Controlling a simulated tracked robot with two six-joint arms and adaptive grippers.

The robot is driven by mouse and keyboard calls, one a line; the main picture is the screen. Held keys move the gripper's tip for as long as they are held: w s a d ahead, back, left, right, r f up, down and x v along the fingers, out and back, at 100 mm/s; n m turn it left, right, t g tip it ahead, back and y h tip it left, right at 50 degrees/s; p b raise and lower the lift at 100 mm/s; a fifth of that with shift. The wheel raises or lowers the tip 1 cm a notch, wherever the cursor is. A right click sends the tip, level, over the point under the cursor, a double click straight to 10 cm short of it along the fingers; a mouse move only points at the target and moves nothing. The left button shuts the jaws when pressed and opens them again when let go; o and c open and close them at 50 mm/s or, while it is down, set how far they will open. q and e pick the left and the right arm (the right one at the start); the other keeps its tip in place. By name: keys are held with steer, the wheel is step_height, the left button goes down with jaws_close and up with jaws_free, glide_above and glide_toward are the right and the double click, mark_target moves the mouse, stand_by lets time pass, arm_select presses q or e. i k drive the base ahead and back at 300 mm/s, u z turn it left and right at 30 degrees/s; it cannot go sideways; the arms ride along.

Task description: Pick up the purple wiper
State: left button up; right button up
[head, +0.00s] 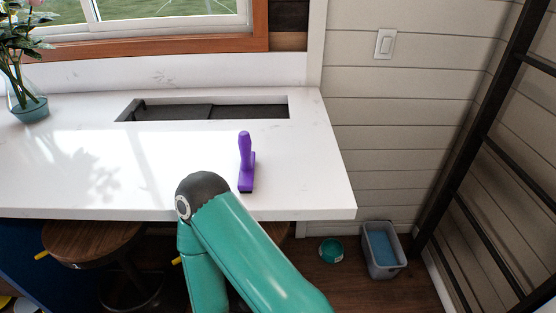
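The purple wiper (247,172) is on the white countertop, near its front edge and right of the middle. Its handle points up in the head view, and a thin dark strip shows along its bottom edge. Nothing is holding it. A teal link of my arm with a dark rounded joint is in front of the counter edge, just left of and below the wiper in the picture. Neither of my grippers is in view, so I cannot see whether they are open or shut.
A dark rectangular recess (245,112) lies behind the wiper. A flower vase (29,109) stands at the far left. The counter between is clear. Below are a wooden stool (92,243), a teal bowl (331,251) and a grey bin (383,262). A black ladder (483,150) leans at right.

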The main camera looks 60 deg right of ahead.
mark_target(246, 182)
steer(key=z, duration=4.75)
steer(key=k, duration=0.15)
steer(key=z, duration=2.9)
steer(key=i, duration=0.55)
steer(key=u, duration=5.55)
steer(key=i, duration=0.5)
